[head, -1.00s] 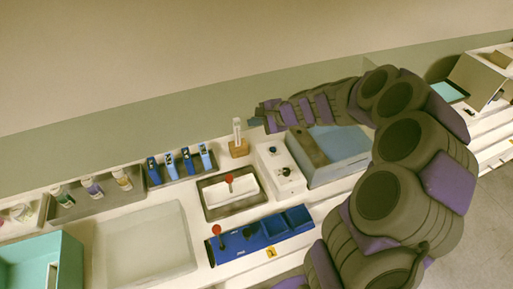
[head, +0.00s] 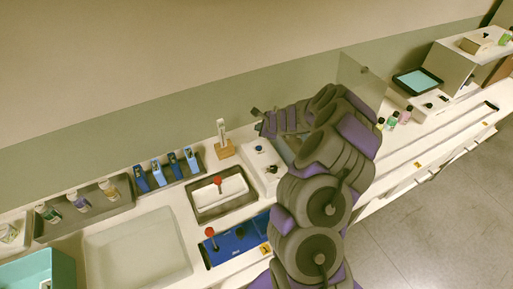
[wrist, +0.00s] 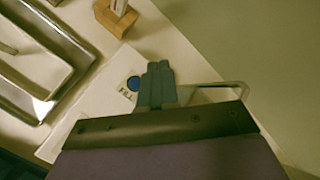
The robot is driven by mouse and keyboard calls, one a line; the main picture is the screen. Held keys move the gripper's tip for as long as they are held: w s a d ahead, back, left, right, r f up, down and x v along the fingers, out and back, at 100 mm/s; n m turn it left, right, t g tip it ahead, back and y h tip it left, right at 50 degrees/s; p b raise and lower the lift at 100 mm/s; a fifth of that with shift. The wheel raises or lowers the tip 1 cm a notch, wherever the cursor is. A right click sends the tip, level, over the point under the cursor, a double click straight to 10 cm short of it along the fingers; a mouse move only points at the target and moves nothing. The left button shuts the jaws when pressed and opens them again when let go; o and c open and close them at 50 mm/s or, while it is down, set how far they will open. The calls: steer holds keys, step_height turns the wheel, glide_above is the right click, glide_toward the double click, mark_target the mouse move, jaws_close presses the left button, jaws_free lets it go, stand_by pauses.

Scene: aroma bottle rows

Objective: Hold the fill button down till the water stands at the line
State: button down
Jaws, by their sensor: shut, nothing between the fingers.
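The blue fill button (wrist: 133,83) sits on a white unit beside a printed label, which appears to read FILL, in the wrist view. The same white unit (head: 272,182) with a blue button (head: 259,149) shows in the head view. My gripper (wrist: 160,68) is shut and empty, its tips just right of the button in the wrist view. I cannot tell its height above it. In the head view my gripper (head: 258,122) appears just above the button in the picture. No water level or line can be made out.
A wooden block with an upright pale piece (head: 224,149) stands left of the unit. A grey tray (head: 197,212) with a red-topped stick and a blue panel (head: 240,242) lie nearby. Blue devices and bottles line the back left.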

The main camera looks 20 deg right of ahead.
mark_target(260, 148)
steer(key=shift+d+f, duration=0.1)
step_height(260, 148, down, 9)
steer(key=b, duration=0.7)
steer(key=shift+b, duration=0.3)
stand_by(1.7)
steer(key=shift+f, duration=0.2)
steer(key=shift+f+b, duration=0.35)
steer(key=shift+b, duration=0.15)
stand_by(0.5)
steer(key=shift+r, duration=0.1)
stand_by(0.5)
steer(key=shift+r+p, duration=0.7)
steer(key=shift+p, duration=0.05)
